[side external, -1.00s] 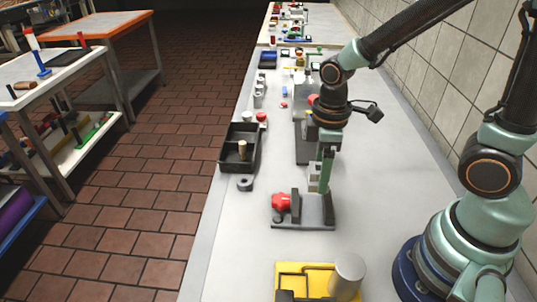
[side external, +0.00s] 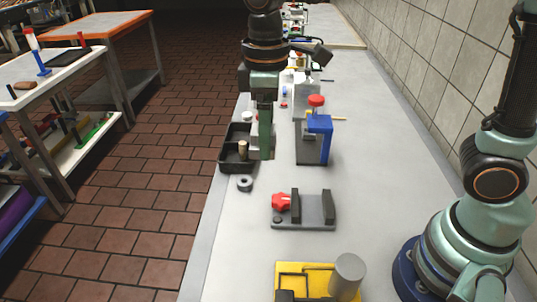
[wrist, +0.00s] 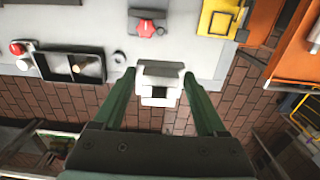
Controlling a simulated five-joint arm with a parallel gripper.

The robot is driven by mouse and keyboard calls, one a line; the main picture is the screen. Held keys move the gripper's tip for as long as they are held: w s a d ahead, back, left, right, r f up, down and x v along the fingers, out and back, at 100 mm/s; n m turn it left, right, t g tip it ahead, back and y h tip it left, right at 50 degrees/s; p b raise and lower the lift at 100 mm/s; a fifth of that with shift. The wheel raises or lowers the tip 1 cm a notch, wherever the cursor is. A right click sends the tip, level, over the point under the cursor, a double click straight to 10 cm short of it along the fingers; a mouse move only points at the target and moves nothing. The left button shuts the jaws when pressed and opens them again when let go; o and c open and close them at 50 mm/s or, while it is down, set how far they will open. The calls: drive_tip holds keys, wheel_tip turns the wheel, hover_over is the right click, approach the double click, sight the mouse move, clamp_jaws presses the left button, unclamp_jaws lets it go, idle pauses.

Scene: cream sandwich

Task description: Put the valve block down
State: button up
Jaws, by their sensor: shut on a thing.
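The valve block (wrist: 158,72), a pale grey-white block with a notch, is between the fingertips of my gripper (wrist: 160,86) in the wrist view. My gripper is shut on it. In the side view my gripper (side external: 266,148) points down beside the right side of the black tray, and the green finger hides the block. In the wrist view the block overlaps the worktop's edge and the brick floor behind it. The grey fixture (side external: 306,222) with two dark uprights and a red star knob (side external: 281,202) stands nearer the camera, with nothing between its uprights.
The black divided tray (side external: 228,162) holds a tan cylinder (side external: 242,150). A grey ring (side external: 245,184) lies in front of it. A blue clamp-like fixture (side external: 320,124) stands to the right. A yellow fixture (side external: 290,269) is at the front. The worktop's right side is clear.

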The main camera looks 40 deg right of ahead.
hover_over(233, 242)
drive_tip(key=f, duration=0.2)
wheel_tip(233, 242, down, 19)
drive_tip(key=shift+f, duration=0.15)
drive_tip(key=shift+f, duration=0.1)
drive_tip(key=o, duration=1.5)
drive_tip(key=shift+o, duration=0.2)
